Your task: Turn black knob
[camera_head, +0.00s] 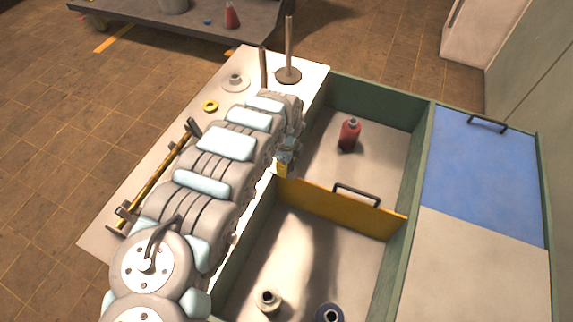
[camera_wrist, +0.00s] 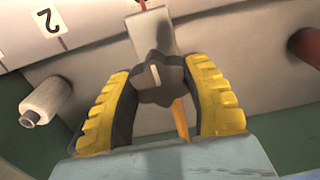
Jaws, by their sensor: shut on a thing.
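The black knob (camera_wrist: 155,84) is in the middle of the wrist view. It has a lobed rim and a pale pointer line, which is close to upright and tilts slightly. My gripper (camera_wrist: 163,76) has yellow ribbed pads on black fingers, one on each side of the knob, and is shut on it. In the head view my gripper (camera_head: 284,163) shows only in part beyond my arm, at the edge of the green-walled box. The knob is hidden there. A pale plate (camera_wrist: 151,32) lies just above the knob in the wrist view.
A white panel with a "2" label (camera_wrist: 50,20) and a white cylinder (camera_wrist: 46,101) are left of my gripper. The green-walled box holds a red bottle (camera_head: 350,134) and a yellow divider (camera_head: 350,208). A rod on a round base (camera_head: 289,50) stands behind my arm.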

